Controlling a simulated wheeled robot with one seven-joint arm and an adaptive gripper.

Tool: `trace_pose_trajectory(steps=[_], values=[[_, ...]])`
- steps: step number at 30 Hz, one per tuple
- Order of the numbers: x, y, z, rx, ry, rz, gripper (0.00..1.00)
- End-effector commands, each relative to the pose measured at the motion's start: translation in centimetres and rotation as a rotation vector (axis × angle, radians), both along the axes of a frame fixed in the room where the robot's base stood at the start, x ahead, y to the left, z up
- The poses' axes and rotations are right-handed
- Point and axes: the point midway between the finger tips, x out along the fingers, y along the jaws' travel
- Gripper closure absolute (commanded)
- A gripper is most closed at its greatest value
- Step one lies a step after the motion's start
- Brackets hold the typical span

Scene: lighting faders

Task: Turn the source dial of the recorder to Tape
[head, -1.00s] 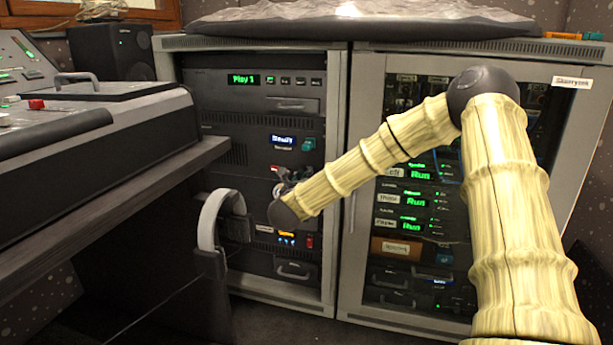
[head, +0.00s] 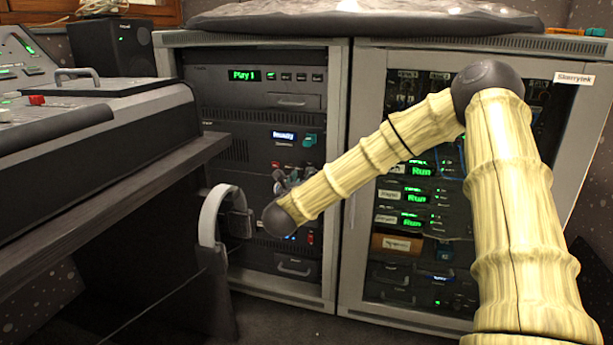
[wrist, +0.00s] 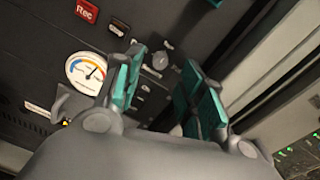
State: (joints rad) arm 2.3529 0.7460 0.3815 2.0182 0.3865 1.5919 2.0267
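The recorder is a dark panel in the left rack, with a small lit display (head: 284,136). In the wrist view its face (wrist: 35,50) is tilted. A small grey knob (wrist: 160,60) shows beyond and between my fingertips; its label and pointer cannot be read, so I cannot tell its setting or be sure it is the source dial. My gripper (wrist: 160,80) has teal-padded fingers, is open and holds nothing. It looks apart from the knob. In the head view my gripper (head: 286,180) is small in front of the panel, and my arm hides part of it.
A red Rec button (wrist: 87,11) and a round meter (wrist: 87,73) lie left of my fingers. A second rack (head: 365,150) stands at the right.

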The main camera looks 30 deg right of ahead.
Motion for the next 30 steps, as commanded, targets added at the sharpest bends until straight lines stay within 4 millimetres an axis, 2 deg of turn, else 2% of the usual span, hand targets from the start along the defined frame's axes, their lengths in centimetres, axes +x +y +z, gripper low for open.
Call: trace_pose_trajectory(steps=[6, 12, 18, 30], values=[[-2.8, 3.0, 0.0, 0.001, 0.002, 0.003, 0.60], [-4.5, 4.9, 0.0, 0.000, 0.002, 0.002, 0.60], [-5.3, 5.6, 0.0, 0.000, 0.002, 0.001, 0.60], [-5.3, 5.7, 0.0, 0.000, 0.001, 0.001, 0.60]])
